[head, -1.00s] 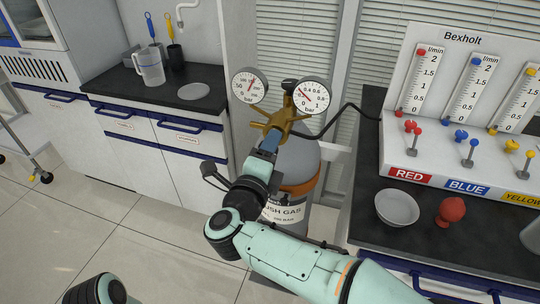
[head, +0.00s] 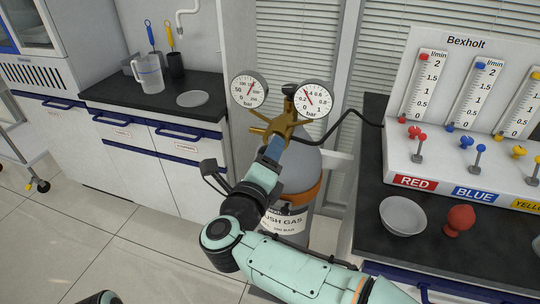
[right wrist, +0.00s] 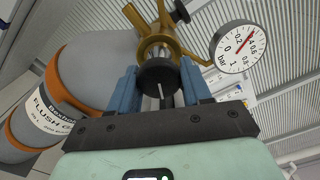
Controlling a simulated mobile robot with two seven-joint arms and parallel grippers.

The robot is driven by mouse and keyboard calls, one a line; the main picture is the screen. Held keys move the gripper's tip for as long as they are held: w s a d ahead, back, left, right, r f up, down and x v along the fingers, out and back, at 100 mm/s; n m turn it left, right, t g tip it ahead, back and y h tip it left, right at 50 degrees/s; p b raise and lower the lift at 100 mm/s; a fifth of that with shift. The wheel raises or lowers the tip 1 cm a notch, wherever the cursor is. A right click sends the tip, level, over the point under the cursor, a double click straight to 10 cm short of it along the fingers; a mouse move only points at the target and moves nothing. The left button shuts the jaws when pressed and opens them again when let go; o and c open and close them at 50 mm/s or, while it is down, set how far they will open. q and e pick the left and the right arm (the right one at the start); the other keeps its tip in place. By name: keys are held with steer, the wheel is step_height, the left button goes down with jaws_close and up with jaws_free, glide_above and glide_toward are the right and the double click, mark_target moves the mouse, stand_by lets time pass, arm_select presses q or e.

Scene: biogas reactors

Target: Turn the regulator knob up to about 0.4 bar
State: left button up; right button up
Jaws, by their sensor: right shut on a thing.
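The brass regulator (head: 284,125) sits on top of the grey flush gas cylinder (head: 304,163). The right wrist view shows its black regulator knob (right wrist: 158,78) between the blue fingers of my right gripper (right wrist: 160,84), which is shut on it. In the head view my right gripper (head: 272,150) hides the knob. The bar gauge on the right (head: 308,99) has its red needle near the 0.4 mark; it also shows in the right wrist view (right wrist: 235,48). The cylinder pressure gauge (head: 249,89) is on the left. My left gripper is out of view.
A dark bench (head: 365,215) on the right carries the Bexholt flowmeter panel (head: 405,160), a white bowl (head: 403,216) and a red bulb-like object (head: 459,219). A black hose (head: 352,118) runs from the regulator to the panel. A counter (head: 205,113) stands at the left.

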steer(key=o, duration=0.9)
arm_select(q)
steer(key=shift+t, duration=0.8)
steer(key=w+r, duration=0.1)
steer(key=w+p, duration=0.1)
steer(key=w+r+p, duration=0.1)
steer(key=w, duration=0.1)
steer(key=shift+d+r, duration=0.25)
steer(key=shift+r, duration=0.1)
arm_select(e)
steer(key=v, duration=1.3)
steer(key=shift+s, duration=0.2)
